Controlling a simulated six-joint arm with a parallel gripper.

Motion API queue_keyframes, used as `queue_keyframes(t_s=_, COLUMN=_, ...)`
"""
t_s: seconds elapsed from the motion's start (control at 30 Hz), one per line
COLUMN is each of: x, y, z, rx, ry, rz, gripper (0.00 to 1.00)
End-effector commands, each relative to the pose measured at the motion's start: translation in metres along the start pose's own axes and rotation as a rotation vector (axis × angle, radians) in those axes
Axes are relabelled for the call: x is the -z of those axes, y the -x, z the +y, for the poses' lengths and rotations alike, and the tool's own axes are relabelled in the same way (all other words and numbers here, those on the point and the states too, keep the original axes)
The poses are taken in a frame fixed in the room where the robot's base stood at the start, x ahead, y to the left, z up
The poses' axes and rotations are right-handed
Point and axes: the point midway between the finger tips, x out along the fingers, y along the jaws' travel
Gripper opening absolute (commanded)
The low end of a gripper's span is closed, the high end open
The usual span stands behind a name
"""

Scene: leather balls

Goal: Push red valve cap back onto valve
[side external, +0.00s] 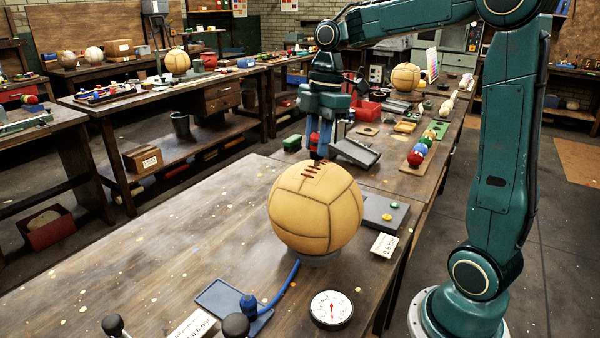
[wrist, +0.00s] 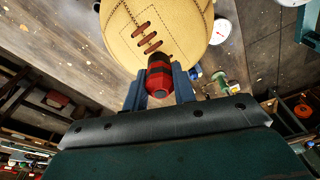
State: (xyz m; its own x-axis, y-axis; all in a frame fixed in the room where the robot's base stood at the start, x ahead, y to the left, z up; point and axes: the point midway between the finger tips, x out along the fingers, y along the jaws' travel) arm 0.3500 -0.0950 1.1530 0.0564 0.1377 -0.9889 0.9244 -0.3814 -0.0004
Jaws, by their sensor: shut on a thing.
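The tan leather ball (side external: 316,215) sits on a low grey ring on the bench, with brown lacing on its top. It also shows at the top of the wrist view (wrist: 185,25). My gripper (side external: 319,150) points down just behind the ball's top in the side view. Its blue fingers are shut on the red cap (wrist: 159,78), which has a dark band and also shows as a small red patch in the side view (side external: 314,140). The cap's far end lies near the lacing; I cannot tell whether it touches the ball. The valve is hidden.
A pressure gauge (side external: 331,309), a blue hose (side external: 283,285) and a blue tray (side external: 218,298) lie in front of the ball. A grey box with buttons (side external: 385,214) stands to its right. A tilted grey tray (side external: 355,152) is close beside my gripper. The bench's left part is clear.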

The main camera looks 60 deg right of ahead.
Motion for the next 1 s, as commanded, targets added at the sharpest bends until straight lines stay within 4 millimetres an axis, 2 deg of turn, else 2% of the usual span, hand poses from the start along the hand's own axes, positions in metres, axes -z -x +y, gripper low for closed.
queue_keyframes(t_s=1.0, x=-0.001, y=-0.0063, z=-0.0001, rx=0.0, ry=0.001, rz=0.0, gripper=0.06)
